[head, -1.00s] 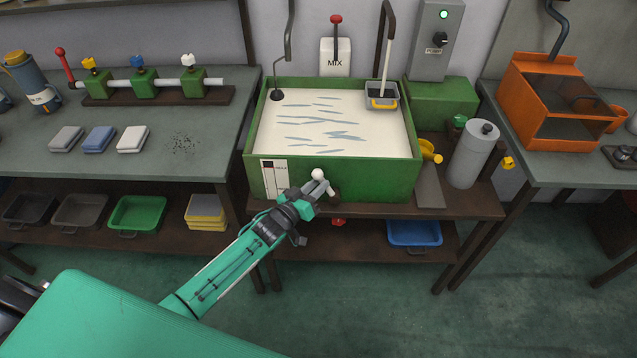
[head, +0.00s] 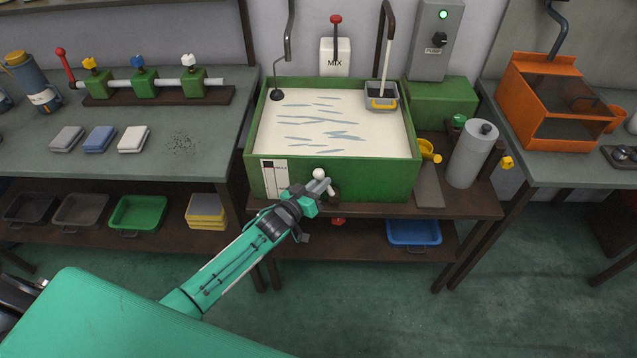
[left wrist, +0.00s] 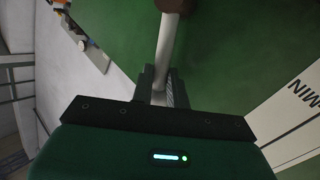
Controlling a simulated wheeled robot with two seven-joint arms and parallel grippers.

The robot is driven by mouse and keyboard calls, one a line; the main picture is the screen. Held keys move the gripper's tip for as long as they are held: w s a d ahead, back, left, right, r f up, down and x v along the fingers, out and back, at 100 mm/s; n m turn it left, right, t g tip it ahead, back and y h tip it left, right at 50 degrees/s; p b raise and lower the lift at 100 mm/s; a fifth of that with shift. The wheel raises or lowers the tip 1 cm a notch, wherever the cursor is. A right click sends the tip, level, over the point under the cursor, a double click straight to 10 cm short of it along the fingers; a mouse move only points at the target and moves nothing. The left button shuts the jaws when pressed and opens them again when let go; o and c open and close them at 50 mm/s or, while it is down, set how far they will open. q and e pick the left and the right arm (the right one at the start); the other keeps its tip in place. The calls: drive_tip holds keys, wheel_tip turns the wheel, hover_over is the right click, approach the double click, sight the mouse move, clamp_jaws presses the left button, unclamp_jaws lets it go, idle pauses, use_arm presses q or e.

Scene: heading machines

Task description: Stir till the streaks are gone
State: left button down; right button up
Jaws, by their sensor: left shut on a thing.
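A green vat (head: 370,180) holds white liquid (head: 285,145) with several grey-blue streaks (head: 312,124) across its surface. A small crank (head: 334,193) with a pale knob (head: 319,174) sits at the vat's lower front. My left gripper (head: 324,187) is shut on the crank handle, just in front of the vat wall. In the left wrist view the pale handle (left wrist: 166,45) runs from between the fingers (left wrist: 160,86) to a brown part (left wrist: 175,5) at the top. The gripper hides part of the crank. My right gripper is not in view.
A MIX lever (head: 336,19) stands behind the vat. A strainer (head: 382,100) hangs at its back right corner. A grey cylinder (head: 470,160) and a yellow cup (head: 430,151) stand to the right. A blue tray (head: 413,233) sits on the shelf below.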

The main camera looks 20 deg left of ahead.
sight(352, 178)
use_arm(q)
drive_tip(key=d+m+p, duration=0.1)
drive_tip(key=p, duration=0.1)
drive_tip(key=d+r+m+g+y+p, duration=0.1)
drive_tip(key=p, duration=0.1)
drive_tip(key=w+d+m+g+p, duration=0.1)
drive_tip(key=p, duration=0.1)
drive_tip(key=shift+d+r+y, duration=0.1)
drive_tip(key=shift+r+y, duration=0.3)
drive_tip(key=shift+w+d+m+g+y+p, duration=0.15)
drive_tip(key=shift+d+m+g+y+p, duration=0.15)
drive_tip(key=shift+d+m+g+p, duration=0.35)
drive_tip(key=shift+w+d+f+m+y+p, duration=0.15)
drive_tip(key=shift+d+f+m+y+p, duration=0.05)
drive_tip(key=shift+d+m+y+p, duration=0.25)
drive_tip(key=shift+w+d+f+m+g+y+p, duration=0.2)
drive_tip(key=shift+d+m+g+y+p, duration=0.15)
drive_tip(key=shift+d+m+g+y, duration=0.25)
drive_tip(key=shift+d+f, duration=0.2)
drive_tip(key=shift+d, duration=0.1)
drive_tip(key=c, duration=1.6)
unclamp_jaws()
drive_tip(key=shift+c, duration=0.2)
